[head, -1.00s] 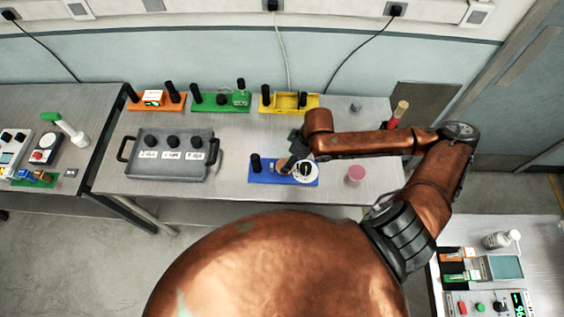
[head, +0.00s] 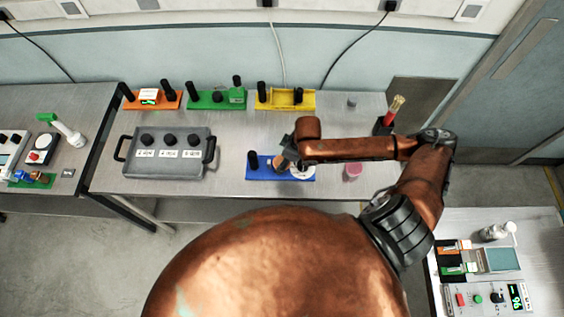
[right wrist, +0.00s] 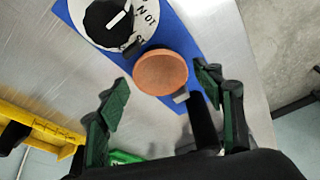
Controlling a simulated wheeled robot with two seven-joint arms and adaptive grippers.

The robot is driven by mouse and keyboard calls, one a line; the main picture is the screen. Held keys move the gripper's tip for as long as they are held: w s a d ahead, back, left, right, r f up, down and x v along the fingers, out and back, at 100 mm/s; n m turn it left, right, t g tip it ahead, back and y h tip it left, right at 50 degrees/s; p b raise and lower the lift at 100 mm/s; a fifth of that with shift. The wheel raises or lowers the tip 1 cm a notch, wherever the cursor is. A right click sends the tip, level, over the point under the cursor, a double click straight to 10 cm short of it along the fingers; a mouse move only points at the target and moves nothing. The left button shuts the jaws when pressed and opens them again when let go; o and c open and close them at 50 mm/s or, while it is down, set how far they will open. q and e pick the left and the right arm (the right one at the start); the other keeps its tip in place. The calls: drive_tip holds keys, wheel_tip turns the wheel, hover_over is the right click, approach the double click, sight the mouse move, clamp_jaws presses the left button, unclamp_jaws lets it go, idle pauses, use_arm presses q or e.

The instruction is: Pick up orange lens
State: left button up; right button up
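The orange lens (right wrist: 160,72) is a round, matte orange disc lying on a blue base (right wrist: 190,35) beside a white dial with a black knob (right wrist: 105,22). In the head view a small part of the lens (head: 279,162) shows at the fingers, on the blue base (head: 262,174). My right gripper (right wrist: 162,92) is open, one dark green finger to each side, with the lens just ahead of and between the fingertips. It holds nothing. In the head view the right gripper (head: 288,153) hangs over the blue base. My left gripper is not in view.
A black post (head: 253,160) stands on the blue base, left of the gripper. A grey box with knobs (head: 168,153) sits further left. Orange, green and yellow (head: 286,100) modules line the back. A pink cylinder (head: 352,170) stands to the right.

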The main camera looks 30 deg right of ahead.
drive_tip(key=c, duration=0.7)
drive_tip(key=shift+r, duration=0.1)
